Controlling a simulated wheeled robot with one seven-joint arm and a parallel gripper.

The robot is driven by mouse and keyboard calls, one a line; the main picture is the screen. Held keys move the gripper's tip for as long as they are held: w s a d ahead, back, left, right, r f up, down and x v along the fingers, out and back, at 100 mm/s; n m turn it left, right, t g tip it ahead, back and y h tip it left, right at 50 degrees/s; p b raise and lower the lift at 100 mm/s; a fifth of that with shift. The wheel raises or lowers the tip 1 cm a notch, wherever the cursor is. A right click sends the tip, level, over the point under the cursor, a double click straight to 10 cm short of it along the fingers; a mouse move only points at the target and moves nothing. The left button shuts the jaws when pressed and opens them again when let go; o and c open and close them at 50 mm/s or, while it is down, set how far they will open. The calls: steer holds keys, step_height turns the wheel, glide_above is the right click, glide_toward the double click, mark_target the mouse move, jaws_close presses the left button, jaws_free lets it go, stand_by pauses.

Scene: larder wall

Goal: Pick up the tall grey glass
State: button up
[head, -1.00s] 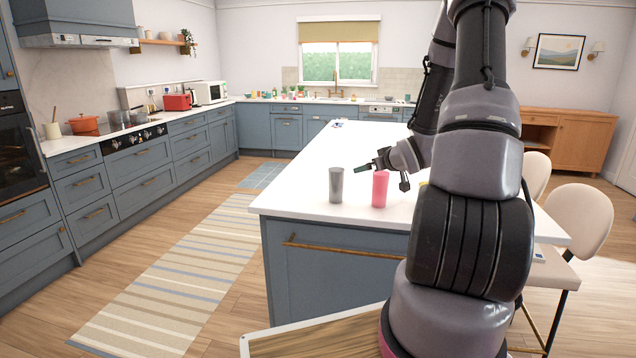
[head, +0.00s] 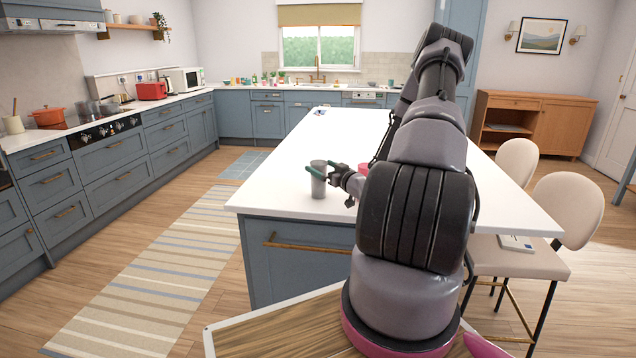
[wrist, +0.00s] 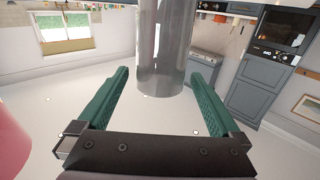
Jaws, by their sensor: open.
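The tall grey glass (head: 318,180) stands upright on the white island top (head: 285,190), near its front left corner. My gripper (head: 323,170) is at the glass, with its green fingers at the height of the glass's upper part. In the wrist view, my gripper (wrist: 160,90) is open, with one green finger on each side. The grey glass (wrist: 163,50) shows between and just beyond the fingertips, with a visible gap to each finger. The glass's far end is cut off by the frame edge.
A pink cup (head: 364,168) stands to the right of the grey glass, mostly hidden by my arm; a blurred pink shape (wrist: 12,140) shows at the wrist view's left edge. The island top behind the glass is largely clear. Pale chairs (head: 518,165) stand at the right.

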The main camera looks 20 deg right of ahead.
steer(key=w, duration=0.3)
steer(key=w+a, duration=0.1)
steer(key=w, duration=0.1)
steer(key=shift+f, duration=0.25)
jaws_close()
